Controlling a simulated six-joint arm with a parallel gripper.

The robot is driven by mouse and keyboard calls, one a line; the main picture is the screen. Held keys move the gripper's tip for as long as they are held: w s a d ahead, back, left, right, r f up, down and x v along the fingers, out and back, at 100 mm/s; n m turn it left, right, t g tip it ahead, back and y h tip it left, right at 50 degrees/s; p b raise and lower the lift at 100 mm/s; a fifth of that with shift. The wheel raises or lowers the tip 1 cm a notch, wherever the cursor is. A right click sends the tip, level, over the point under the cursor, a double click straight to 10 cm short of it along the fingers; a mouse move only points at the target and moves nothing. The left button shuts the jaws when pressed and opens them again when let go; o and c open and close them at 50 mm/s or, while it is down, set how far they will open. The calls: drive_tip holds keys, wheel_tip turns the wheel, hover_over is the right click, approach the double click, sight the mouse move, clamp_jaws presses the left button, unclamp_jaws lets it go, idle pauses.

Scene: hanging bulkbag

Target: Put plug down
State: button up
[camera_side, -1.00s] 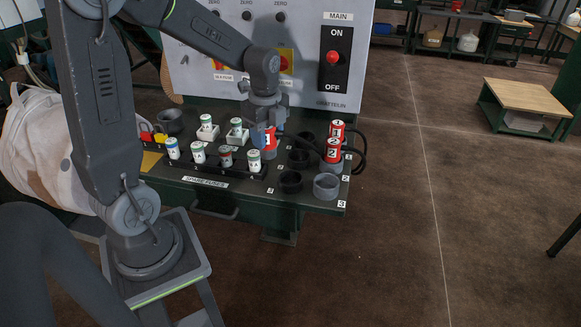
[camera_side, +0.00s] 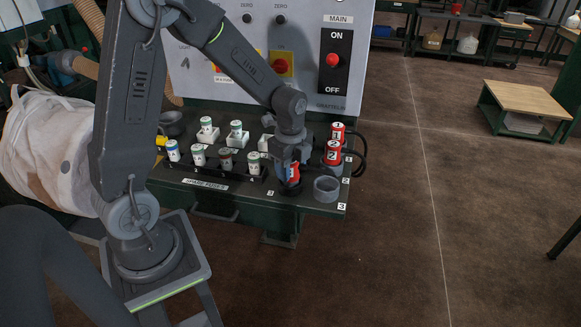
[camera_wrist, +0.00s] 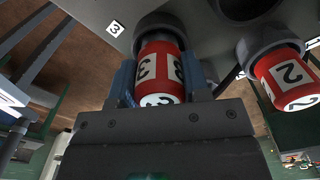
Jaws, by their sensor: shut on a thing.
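My gripper (camera_side: 289,165) is shut on a red plug (camera_side: 293,174) with a white label. In the wrist view the plug (camera_wrist: 160,70) shows the number 3 and stands between the two fingers. Its far end meets a dark round holder (camera_wrist: 158,22), beside a small "3" tag (camera_wrist: 115,28). In the side view the plug is upright over the front black holder (camera_side: 289,189), which the gripper partly hides. I cannot tell how deep the plug sits in it.
Red plugs 1 (camera_side: 338,132) and 2 (camera_side: 333,153) stand to the right, with black cables behind. An empty grey cup (camera_side: 327,189) is close on the right. A rack of white fuses (camera_side: 198,155) is on the left. The switch panel (camera_side: 337,60) rises behind.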

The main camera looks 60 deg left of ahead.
drive_tip(key=shift+f, duration=0.1)
drive_tip(key=o, duration=1)
wheel_tip(320, 180, up, 11)
drive_tip(key=shift+r, duration=0.1)
drive_tip(key=shift+s+d+r, duration=0.1)
drive_tip(key=shift+d+r, duration=0.05)
drive_tip(key=shift+r, duration=0.5)
drive_tip(key=shift+s+d+r+n+t, duration=0.9)
drive_tip(key=shift+s+d+n, duration=0.7)
drive_tip(key=shift+s+n, duration=0.9)
drive_tip(key=shift+s+d+r+n+t, duration=0.9)
drive_tip(key=shift+s+d+n, duration=0.7)
drive_tip(key=shift+s+n, duration=0.9)
drive_tip(key=shift+s+d+r+n+t, duration=0.9)
drive_tip(key=shift+s+d+n, duration=0.7)
drive_tip(key=shift+s+n, duration=0.9)
